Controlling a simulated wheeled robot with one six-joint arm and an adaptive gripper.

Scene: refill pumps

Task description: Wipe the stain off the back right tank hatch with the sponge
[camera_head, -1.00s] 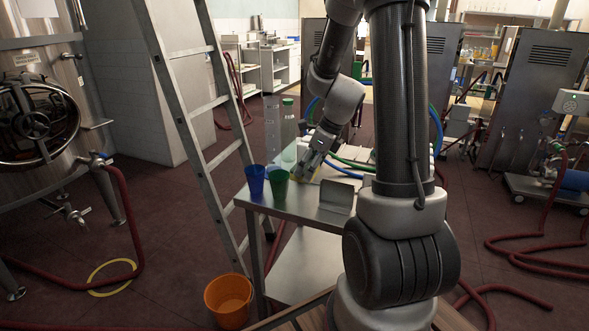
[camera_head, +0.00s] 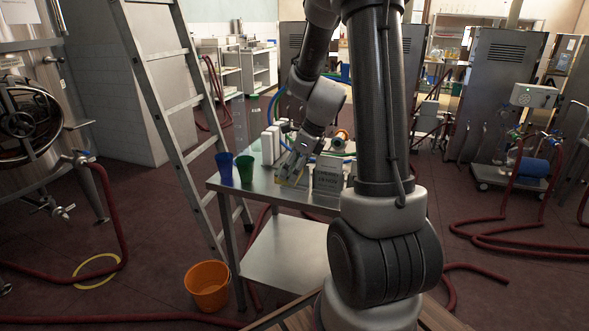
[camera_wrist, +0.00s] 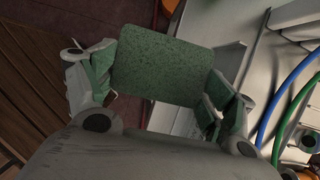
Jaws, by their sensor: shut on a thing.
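My gripper (camera_head: 291,170) is over the steel table in the head view, pointing down. In the wrist view my gripper (camera_wrist: 160,82) is shut on the sponge (camera_wrist: 165,62), whose flat green speckled face shows between the fingers. Only a small yellowish bit of the sponge shows between the fingertips in the head view. I cannot tell whether it touches the tabletop. A round tank hatch (camera_head: 28,112) is on the steel tank at the far left, well away from my gripper. I cannot tell whether it is the back right one. No stain is visible.
The steel table (camera_head: 265,193) holds a blue cup (camera_head: 224,168), a green cup (camera_head: 245,171) and a small metal sign (camera_head: 327,178). A ladder (camera_head: 165,110) leans left of it. An orange bucket (camera_head: 207,286) and red hoses (camera_head: 490,243) are on the floor.

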